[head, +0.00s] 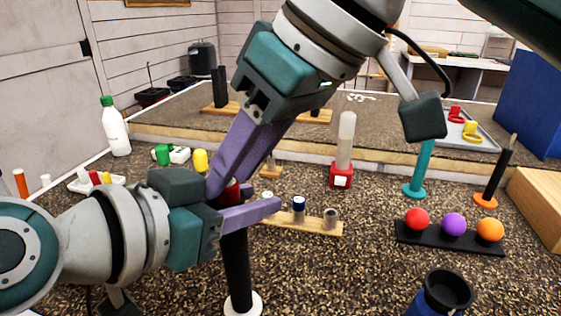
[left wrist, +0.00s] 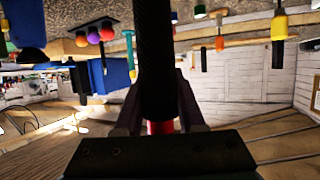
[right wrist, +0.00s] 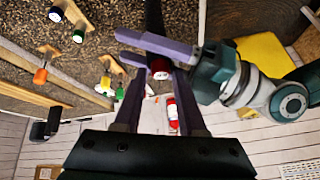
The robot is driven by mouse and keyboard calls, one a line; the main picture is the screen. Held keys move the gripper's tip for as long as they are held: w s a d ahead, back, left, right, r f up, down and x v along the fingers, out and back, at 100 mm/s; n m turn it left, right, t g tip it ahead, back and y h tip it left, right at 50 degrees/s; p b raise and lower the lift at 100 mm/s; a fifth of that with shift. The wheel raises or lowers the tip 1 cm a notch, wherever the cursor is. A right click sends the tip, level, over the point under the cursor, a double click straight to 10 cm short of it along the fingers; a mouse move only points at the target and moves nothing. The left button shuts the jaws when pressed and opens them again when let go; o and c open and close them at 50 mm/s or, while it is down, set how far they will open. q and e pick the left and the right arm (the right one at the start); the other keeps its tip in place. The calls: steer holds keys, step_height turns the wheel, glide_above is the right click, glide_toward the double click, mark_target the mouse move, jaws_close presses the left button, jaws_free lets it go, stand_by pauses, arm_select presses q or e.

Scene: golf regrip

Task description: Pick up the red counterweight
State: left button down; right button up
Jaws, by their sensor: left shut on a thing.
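The red counterweight (head: 231,191) sits at the top of an upright black grip (head: 238,265) with a white base disc (head: 243,303). My left gripper (head: 258,205) is shut on the black grip, just below the counterweight. In the left wrist view the black grip (left wrist: 157,60) stands between the fingers, with red (left wrist: 160,127) showing at its end. My right gripper (head: 221,186) reaches down from the upper right. In the right wrist view its fingers lie on either side of the counterweight (right wrist: 160,71) and look open; fingertip contact is unclear.
A wooden rack (head: 300,222) with small weights is behind the grip. A clear bottle with a red base (head: 341,180), a teal grip (head: 420,170) and a black tray of coloured balls (head: 450,242) stand to the right. A blue cup (head: 442,295) is at the front.

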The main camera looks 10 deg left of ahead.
mark_target(235, 183)
steer(key=shift+a+f, duration=0.25)
steer(key=shift+f, duration=0.2)
steer(key=shift+c, duration=0.3)
steer(key=shift+s+f, duration=0.1)
jaws_close()
arm_select(q)
steer(key=shift+r, duration=0.1)
arm_select(e)
step_height(235, 183, up, 10)
arm_select(q)
steer(key=shift+c, duration=2.2)
jaws_free()
